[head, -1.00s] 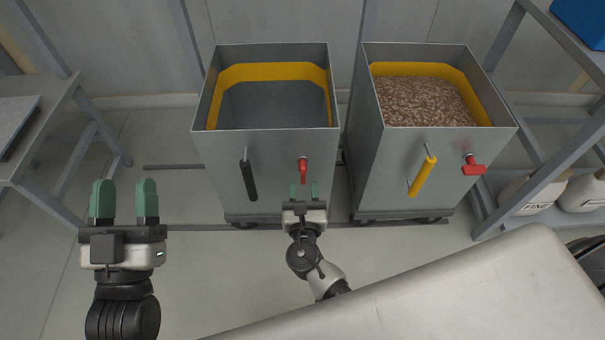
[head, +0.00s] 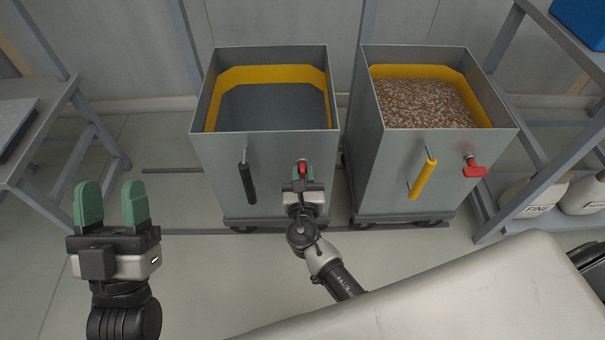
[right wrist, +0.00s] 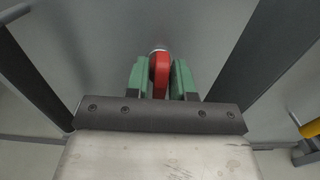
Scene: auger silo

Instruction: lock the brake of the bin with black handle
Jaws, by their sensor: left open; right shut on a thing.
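The bin with the black handle (head: 220,160) is grey, with a yellow inner band, and looks empty. Its black handle (head: 248,182) hangs on the front at the left. Its red brake lever (head: 302,167) is on the front at the right, pointing down; it also shows in the right wrist view (right wrist: 160,72). My right gripper (head: 303,176) is shut on this red lever, with one green finger on each side of it. The lever's lower end is hidden by the gripper. My left gripper (head: 111,205) is open and empty, left of the bin and well apart from it.
A second grey bin (head: 365,140) with a yellow handle (head: 423,180) and a sideways red lever (head: 474,167) stands to the right, filled with brown pellets. A metal table (head: 40,130) is at the left, a shelf frame (head: 540,150) at the right. Floor in front is partly clear.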

